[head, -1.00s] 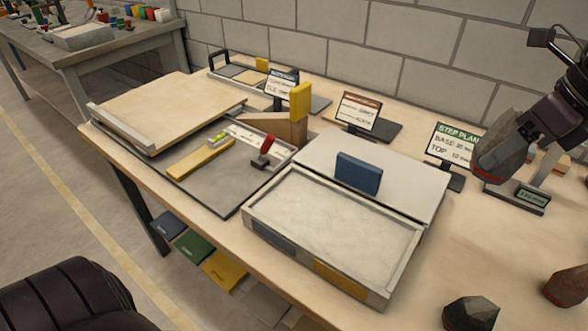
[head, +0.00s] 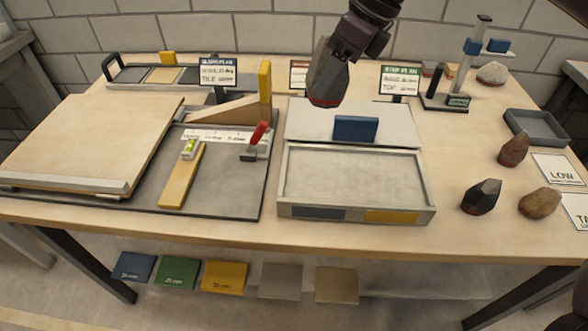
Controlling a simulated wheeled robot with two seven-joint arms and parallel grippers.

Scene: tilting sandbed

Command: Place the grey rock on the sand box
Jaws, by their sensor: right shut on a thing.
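My right gripper (head: 345,50) comes down from the top and is shut on a grey rock (head: 328,78), a tall faceted stone with a reddish lower edge. The gripper holds the rock in the air; in the picture it appears over the back of the pale board behind the sand box. No rock lies on the sand. My left gripper is not in view.
A blue block (head: 356,128) stands on the pale board behind the sand. A dark rock (head: 481,196), a reddish rock (head: 513,148) and a brown rock (head: 539,202) stand at right, near a grey tray (head: 537,127). A levelling board (head: 228,190) with a red-handled tool lies left.

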